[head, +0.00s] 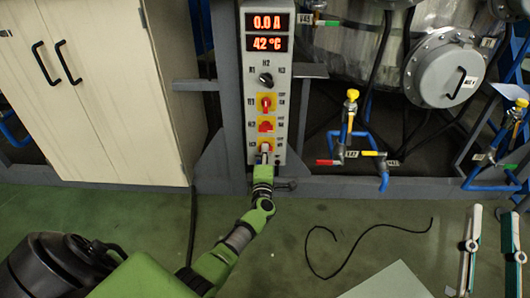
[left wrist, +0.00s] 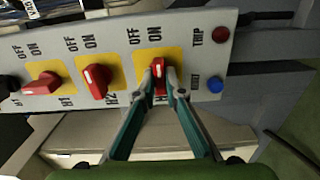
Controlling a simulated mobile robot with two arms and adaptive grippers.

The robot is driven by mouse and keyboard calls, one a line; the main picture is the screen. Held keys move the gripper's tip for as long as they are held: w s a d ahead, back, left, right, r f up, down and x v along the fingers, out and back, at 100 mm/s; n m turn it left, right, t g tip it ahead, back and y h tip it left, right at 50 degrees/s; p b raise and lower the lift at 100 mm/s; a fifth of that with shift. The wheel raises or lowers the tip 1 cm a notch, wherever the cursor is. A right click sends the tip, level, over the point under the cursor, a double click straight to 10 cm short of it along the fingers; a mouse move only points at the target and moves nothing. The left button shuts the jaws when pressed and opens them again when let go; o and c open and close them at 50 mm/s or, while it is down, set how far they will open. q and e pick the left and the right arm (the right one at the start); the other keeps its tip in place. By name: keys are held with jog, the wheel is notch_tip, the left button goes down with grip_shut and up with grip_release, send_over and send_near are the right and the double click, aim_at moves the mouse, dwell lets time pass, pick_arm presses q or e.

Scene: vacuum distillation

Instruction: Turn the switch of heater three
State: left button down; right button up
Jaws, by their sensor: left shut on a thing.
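The grey control panel (head: 257,60) stands upright in the head view, with three red switches on yellow plates. The heater three switch (left wrist: 159,78) is the lowest in the head view and the rightmost in the left wrist view, labelled OFF and ON. My left gripper (left wrist: 160,72) is shut on this switch, one fingertip on each side of its red handle. In the head view my left gripper (head: 264,160) reaches up to the panel's lower end and partly hides the switch. My right gripper (head: 491,212) is open and empty at the lower right.
The heater one switch (left wrist: 41,84) and heater two switch (left wrist: 97,80) sit beside it. A red button (left wrist: 221,34) and blue button (left wrist: 214,84) are close by. The display (head: 267,22) reads 0.0 A and 42 °C. A cabinet (head: 100,90) stands left; pipes with valves (head: 350,115) are right.

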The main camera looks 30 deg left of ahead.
pick_arm(q)
jog(key=shift+f, duration=0.1)
jog(key=c, duration=2.1)
grip_release()
jog(key=v, duration=1.2)
jog(key=shift+s, duration=0.1)
